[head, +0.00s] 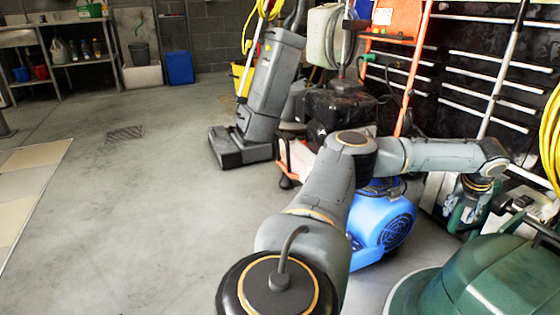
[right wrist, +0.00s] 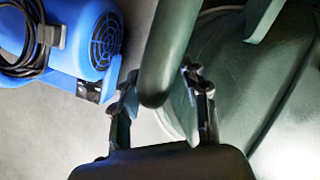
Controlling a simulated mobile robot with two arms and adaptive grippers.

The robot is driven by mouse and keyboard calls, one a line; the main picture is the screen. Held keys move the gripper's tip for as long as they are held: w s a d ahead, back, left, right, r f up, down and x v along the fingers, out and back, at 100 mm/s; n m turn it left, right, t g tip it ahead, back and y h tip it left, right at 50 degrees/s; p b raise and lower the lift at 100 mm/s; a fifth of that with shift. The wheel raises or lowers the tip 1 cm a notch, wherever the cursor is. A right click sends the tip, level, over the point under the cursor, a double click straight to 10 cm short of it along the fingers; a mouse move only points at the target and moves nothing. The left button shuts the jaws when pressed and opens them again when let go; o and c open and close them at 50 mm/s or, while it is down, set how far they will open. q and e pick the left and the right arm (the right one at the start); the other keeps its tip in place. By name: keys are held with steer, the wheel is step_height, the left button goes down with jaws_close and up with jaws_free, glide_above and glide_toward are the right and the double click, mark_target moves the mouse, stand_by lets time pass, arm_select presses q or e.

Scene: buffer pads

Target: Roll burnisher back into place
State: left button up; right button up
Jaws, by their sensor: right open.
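The burnisher (head: 500,280) is a dark green, rounded machine at the bottom right of the head view, partly cut off by the frame. Its large green body (right wrist: 235,75) also fills the right side of the right wrist view. My right gripper (head: 468,208) points down at the end of my arm, above and behind the burnisher's body. In the right wrist view my right gripper (right wrist: 162,82) is open, one finger on each side of a thick green handle tube (right wrist: 168,45). I cannot tell whether the fingers touch the tube. My left gripper is not in view.
A blue blower (head: 382,225) stands on the floor close beside my right arm. A grey upright floor machine (head: 268,95) stands further back. Dark drawer cabinets (head: 465,65) line the right. The grey floor at left is open, with a drain grate (head: 125,134).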

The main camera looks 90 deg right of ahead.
steer(key=v, duration=1.2)
